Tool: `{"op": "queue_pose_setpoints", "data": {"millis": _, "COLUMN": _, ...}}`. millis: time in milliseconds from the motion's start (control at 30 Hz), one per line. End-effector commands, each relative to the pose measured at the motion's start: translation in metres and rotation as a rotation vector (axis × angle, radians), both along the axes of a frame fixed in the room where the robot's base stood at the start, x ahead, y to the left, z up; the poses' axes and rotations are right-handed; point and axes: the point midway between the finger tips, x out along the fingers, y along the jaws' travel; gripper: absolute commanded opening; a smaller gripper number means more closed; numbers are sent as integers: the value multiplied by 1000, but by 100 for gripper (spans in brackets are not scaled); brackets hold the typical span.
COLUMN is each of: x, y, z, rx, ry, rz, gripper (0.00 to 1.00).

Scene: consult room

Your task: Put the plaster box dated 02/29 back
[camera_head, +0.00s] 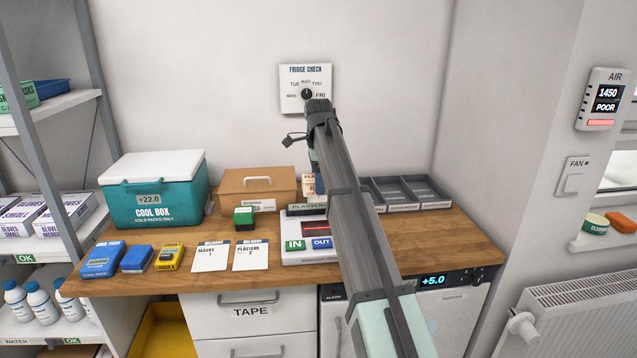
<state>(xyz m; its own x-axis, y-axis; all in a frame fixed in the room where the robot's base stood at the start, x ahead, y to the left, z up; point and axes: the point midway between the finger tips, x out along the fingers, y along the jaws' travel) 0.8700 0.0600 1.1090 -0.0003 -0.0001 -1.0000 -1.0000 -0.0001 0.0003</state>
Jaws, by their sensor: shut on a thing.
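My arm rises across the middle of the view, and its near link hides much of my gripper (314,166). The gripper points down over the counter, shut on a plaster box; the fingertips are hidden. Pale plaster boxes (308,184) show just left of the arm, below the hand. I cannot tell which of them is in the jaws, and no date is readable. They are at a holder labelled PLASTERS (307,208), partly hidden by the arm. In front is a white tray (297,224) with a green IN tag (295,244) and a blue OUT tag (321,243).
The wooden counter (225,281) also bears a teal cool box (155,190), a brown case (257,191), a green box (243,218), two delivery cards (250,255) and small blue and yellow packs (169,257). Grey trays (405,192) stand right; bare counter lies before them.

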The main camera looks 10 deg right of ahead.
Motion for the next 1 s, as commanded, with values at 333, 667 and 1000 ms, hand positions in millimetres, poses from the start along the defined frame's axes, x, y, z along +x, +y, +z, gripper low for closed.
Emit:
{"op": "queue_pose_setpoints", "data": {"millis": 333, "x": 2, "y": -50, "z": -5, "rx": 0, "ry": 1, "rz": -61, "gripper": 46}}
{"op": "queue_pose_setpoints", "data": {"millis": 667, "x": -20, "y": -163, "z": -38, "rx": 0, "ry": 1, "rz": -201, "gripper": 46}}
{"op": "queue_pose_setpoints", "data": {"millis": 1000, "x": -46, "y": -207, "z": -68, "rx": 0, "ry": 0, "rz": -150, "gripper": 46}}
